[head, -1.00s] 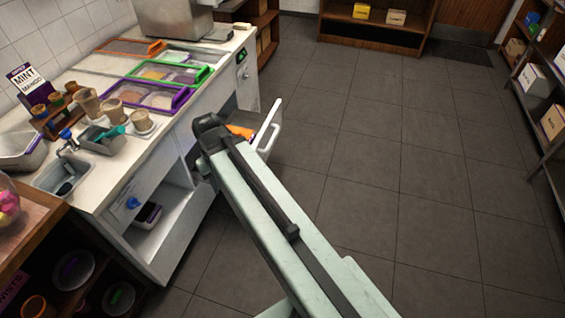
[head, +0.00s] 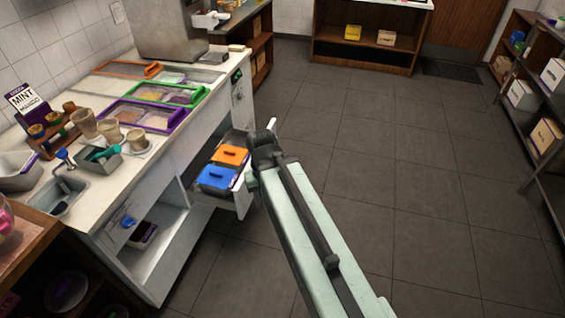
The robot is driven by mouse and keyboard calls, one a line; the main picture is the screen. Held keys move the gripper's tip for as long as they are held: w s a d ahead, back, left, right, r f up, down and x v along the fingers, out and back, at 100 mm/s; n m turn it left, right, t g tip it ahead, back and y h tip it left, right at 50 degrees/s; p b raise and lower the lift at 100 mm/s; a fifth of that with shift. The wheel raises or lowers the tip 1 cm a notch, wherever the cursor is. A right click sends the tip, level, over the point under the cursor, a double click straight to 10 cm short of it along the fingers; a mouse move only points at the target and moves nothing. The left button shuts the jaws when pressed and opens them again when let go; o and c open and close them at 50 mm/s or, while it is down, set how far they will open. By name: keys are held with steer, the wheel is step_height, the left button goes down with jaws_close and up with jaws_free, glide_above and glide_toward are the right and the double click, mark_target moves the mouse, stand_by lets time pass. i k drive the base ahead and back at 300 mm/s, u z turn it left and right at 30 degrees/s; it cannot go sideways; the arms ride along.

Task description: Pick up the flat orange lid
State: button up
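An orange lid (head: 231,155) with a small dark handle lies flat in the open drawer (head: 242,203) under the counter. A blue lid (head: 217,179) with a similar handle lies in front of it. Another orange item, an orange-framed cover (head: 127,68), is on the counter top at the back. My arm reaches up from the bottom right, and its dark joint is just right of the drawer. My gripper is not visible; the arm hides whatever lies behind that joint.
The white counter (head: 200,130) also bears green-framed (head: 172,93) and purple-framed (head: 145,115) covers, cups and a sink (head: 62,190). The drawer front sticks out into the aisle. Dark floor (head: 400,150) is clear to the right, up to the shelves (head: 520,110).

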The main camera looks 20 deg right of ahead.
mark_target(225, 154)
steer(key=z, duration=0.2)
steer(key=i, duration=1)
steer(key=u, duration=2.1)
steer(key=k, duration=0.7)
steer(key=z, duration=0.15)
steer(key=i, duration=1)
